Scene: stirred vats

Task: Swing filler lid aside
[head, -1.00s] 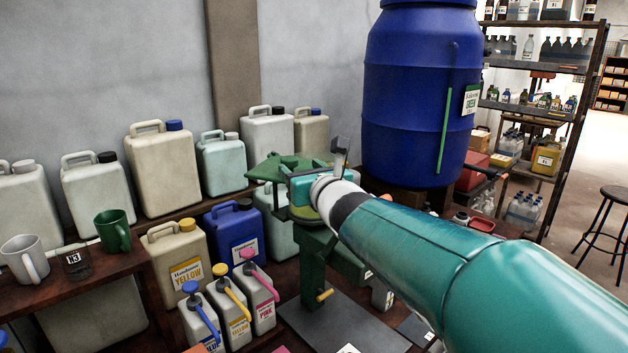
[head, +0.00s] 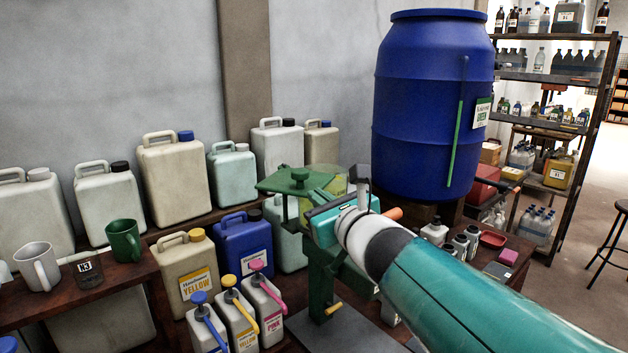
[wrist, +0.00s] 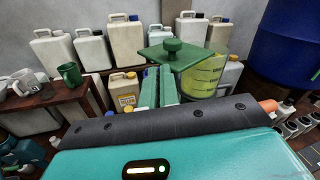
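The filler lid is a flat green square plate with a round knob (head: 300,177), in the middle of the head view. In the wrist view the lid (wrist: 172,52) lies ahead. A clear yellowish vessel (wrist: 204,76) shows beside and partly behind it, to its right; the lid looks offset to the left of it, though contact is unclear. A green stand (head: 321,285) is below. My gripper (head: 338,205) is close to the lid's near right side. Its fingertips are hard to separate from the green parts, and no grip on the lid is visible.
A big blue barrel (head: 432,110) stands behind on the right. An orange handle (head: 393,213) is just right of my gripper. Jerrycans (head: 172,180) line the wall, and pump bottles (head: 236,312) stand in front at left. Mugs (head: 124,240) sit on the left table.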

